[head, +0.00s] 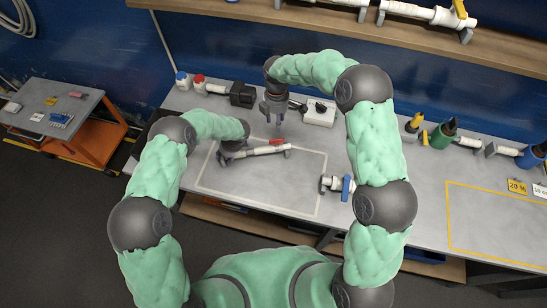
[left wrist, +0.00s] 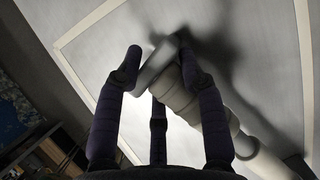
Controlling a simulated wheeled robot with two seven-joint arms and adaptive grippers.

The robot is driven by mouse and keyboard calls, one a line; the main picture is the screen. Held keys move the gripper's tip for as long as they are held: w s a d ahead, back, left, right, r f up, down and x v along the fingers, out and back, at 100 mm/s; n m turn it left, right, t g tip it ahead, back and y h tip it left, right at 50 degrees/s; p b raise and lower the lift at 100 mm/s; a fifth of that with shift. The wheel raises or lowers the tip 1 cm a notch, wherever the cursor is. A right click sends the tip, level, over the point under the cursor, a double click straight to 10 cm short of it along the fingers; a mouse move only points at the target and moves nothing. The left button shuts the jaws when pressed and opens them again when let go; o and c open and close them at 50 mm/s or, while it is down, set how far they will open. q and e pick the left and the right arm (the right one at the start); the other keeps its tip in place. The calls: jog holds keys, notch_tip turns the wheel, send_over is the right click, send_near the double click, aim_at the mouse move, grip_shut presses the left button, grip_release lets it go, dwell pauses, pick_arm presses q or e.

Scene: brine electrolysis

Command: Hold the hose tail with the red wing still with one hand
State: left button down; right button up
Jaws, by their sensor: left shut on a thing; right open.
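A white hose tail (head: 265,151) lies within the left outlined area of the grey bench, with a small red wing (head: 277,142) by its right part. My left gripper (head: 228,156) is at its left end, shut on it. In the left wrist view my left gripper's fingers (left wrist: 158,62) close around a pale ribbed section of the hose tail (left wrist: 178,92); the red wing does not show there. My right gripper (head: 274,112) is open and points down, above and just behind the red wing, apparently not touching it.
A white fitting with a blue wing (head: 347,187) lies right of the outlined area. A white box (head: 319,112), a black device (head: 242,94) and small bottles (head: 182,80) stand along the back. A yellow-outlined area (head: 490,215) at right is mostly clear.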

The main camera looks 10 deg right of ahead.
pick_arm(q)
jog(key=shift+s+f, duration=0.15)
jog(key=c, duration=0.7)
grip_release()
jog(key=shift+w+d+r, duration=0.15)
jog(key=shift+w+r, duration=0.05)
jog(key=shift+r, duration=0.4)
jog(key=v, duration=1.1)
jog(key=shift+s, duration=0.1)
jog(key=shift+f, duration=0.15)
